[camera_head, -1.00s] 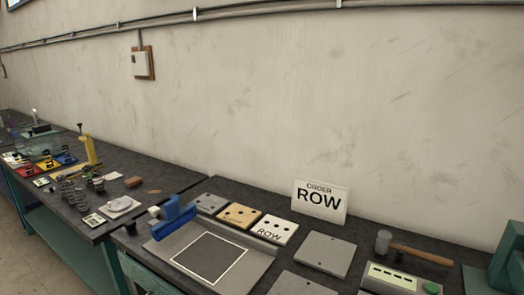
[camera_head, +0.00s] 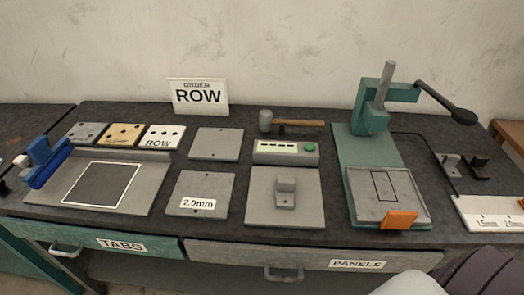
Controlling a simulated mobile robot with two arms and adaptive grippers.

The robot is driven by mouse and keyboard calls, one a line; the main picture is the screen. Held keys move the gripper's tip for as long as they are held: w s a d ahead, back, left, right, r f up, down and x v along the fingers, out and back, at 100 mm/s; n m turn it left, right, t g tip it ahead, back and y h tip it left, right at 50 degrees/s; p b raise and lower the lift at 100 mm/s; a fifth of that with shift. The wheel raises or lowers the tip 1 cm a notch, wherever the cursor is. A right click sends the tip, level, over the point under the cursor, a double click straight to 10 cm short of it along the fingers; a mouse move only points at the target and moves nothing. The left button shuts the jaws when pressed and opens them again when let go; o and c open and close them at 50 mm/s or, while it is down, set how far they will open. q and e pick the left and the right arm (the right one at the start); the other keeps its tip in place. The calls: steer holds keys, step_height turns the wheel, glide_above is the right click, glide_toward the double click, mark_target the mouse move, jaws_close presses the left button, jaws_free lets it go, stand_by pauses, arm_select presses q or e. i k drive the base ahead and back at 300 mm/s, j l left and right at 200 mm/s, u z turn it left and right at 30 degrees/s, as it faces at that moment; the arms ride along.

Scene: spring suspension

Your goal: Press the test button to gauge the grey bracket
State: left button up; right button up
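A small grey bracket (camera_head: 285,190) sits upright on a grey square plate (camera_head: 260,215) in the middle of the bench. Just behind the plate is a grey gauge box (camera_head: 270,158) with a pale green display strip (camera_head: 288,147). A round green button (camera_head: 310,147) is on the right end of this box, and nothing covers it. Another small grey bracket-like part (camera_head: 449,162) stands at the right, beside a dark block. Neither of my grippers is in view. Only dark and grey rounded parts, probably of my arm, show at the bottom right.
A teal lever press (camera_head: 365,140) with an orange tab (camera_head: 398,220) stands right of the plate. A hammer (camera_head: 295,123) lies behind the gauge box. A "2.0mm" plate (camera_head: 200,185) and a blue-handled board (camera_head: 75,200) are left. Drawers marked TABS and PANELS run below.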

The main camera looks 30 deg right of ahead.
mark_target(309, 146)
steer(key=z, duration=1.25)
